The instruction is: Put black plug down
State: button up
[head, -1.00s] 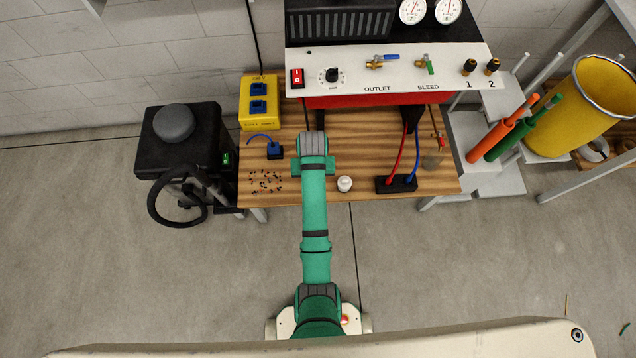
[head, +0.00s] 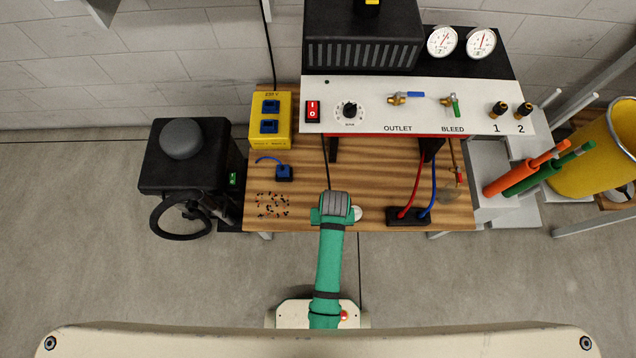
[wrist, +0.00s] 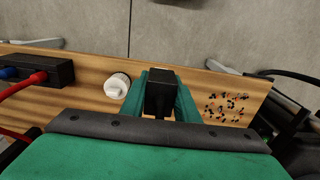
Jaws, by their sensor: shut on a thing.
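In the wrist view my gripper (wrist: 163,80) is shut on a black plug (wrist: 160,97), with one green finger on each side of it. The plug is over the wooden table (wrist: 90,107), near its edge. I cannot tell whether it touches the tabletop. In the head view the end of my arm (head: 335,207) is over the table's front edge and hides the fingers and plug. A thin black cable runs from under the panel toward my wrist.
A white-capped round item (head: 357,213) sits close beside my wrist. A black block (head: 408,216) with red and blue leads is further right. Small scattered bits (head: 272,205) and a blue plug (head: 284,173) lie left. Bare wood lies between. The welder panel (head: 375,115) overhangs the back.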

jog(key=w+a+f, duration=0.1)
jog(key=w+f, duration=0.1)
jog(key=w+a+f, duration=0.1)
jog(key=w+f, duration=0.1)
jog(key=w, duration=0.1)
jog(key=w+a+f, duration=0.1)
jog(key=w+f, duration=0.1)
jog(key=shift+w+a+f, duration=0.2)
jog(key=shift+a+f, duration=0.1)
jog(key=shift+a, duration=0.05)
jog(key=shift+w+a+f, duration=0.35)
jog(key=shift+w+f, duration=0.15)
jog(key=shift+f, duration=0.2)
jog(key=shift+d+f, duration=0.1)
jog(key=shift+f, duration=1.35)
jog(key=shift+s, duration=0.1)
jog(key=o, duration=1.1)
jog(key=shift+f, duration=0.1)
